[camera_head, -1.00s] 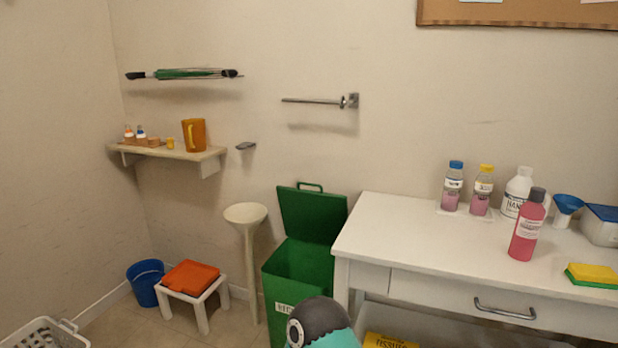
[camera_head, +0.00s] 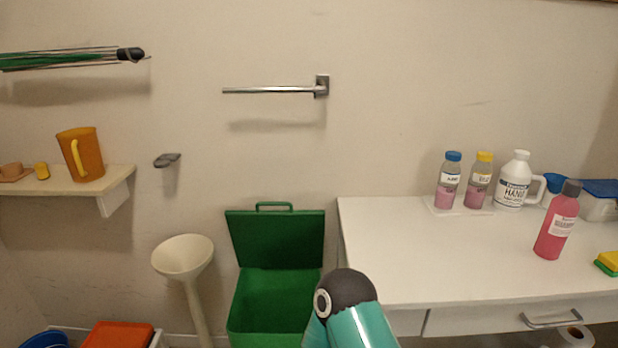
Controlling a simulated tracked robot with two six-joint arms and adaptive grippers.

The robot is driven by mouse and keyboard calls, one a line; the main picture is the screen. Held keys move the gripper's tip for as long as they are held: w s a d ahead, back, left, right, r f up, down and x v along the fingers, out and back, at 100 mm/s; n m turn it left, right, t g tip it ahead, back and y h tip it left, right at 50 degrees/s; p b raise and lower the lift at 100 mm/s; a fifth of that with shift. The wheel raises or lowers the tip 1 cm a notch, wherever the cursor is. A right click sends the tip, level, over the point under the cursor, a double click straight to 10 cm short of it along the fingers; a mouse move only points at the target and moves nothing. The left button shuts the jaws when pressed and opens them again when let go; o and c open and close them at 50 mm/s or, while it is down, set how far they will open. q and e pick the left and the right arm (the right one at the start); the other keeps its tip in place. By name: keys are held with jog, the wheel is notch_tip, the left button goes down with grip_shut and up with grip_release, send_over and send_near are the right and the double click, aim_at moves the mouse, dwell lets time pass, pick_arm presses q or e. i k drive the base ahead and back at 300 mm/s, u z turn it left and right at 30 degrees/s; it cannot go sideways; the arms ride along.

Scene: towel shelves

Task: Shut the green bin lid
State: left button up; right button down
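The green bin (camera_head: 275,300) stands on the floor against the wall, left of the white table. Its green lid (camera_head: 277,238) is open, tilted up and back toward the wall, with a handle loop (camera_head: 274,206) on its top edge. The bin's inside shows and its lower part is cut off by the frame. A teal and dark grey part of my arm rises at the bottom, in front of the bin's right side. Neither of my grippers shows.
The white table (camera_head: 400,268) stands right of the bin, with bottles on it, including a pink bottle (camera_head: 558,222). A cream funnel-topped stand (camera_head: 184,258) is close on the bin's left. A metal towel bar (camera_head: 268,90) is on the wall above.

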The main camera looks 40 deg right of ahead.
aim_at(261, 238)
jog(key=z, duration=0.15)
jog(key=i, duration=0.9)
jog(key=z, duration=0.1)
